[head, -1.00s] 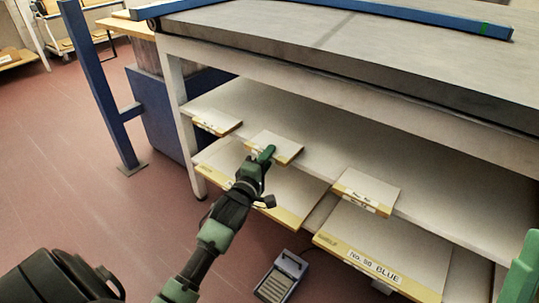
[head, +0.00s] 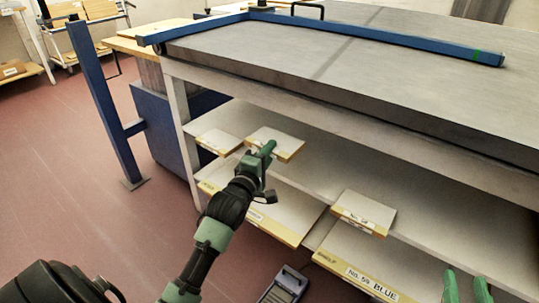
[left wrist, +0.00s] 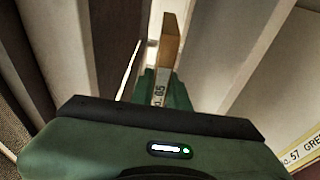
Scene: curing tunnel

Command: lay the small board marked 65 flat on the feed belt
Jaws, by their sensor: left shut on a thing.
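My left gripper (head: 268,152) is shut on the front edge of a small pale board (head: 274,139) with a yellow edge. In the left wrist view the board's edge label (left wrist: 160,90) reads "65" between the green fingers. The board looks roughly level and seems held a little above the upper shelf, below the table top; the exact gap is hard to tell. The grey feed belt (head: 290,58) is the broad surface above the shelves, and its visible part is bare. My right gripper (head: 467,287) is at the bottom right, fingers apart, empty.
Two other small boards, left (head: 220,141) and right (head: 363,211), lie on the upper shelf. Large boards, one marked "59 BLUE" (head: 370,283), lie below. A blue rail (head: 390,36) runs along the belt. A blue post (head: 100,100) stands left.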

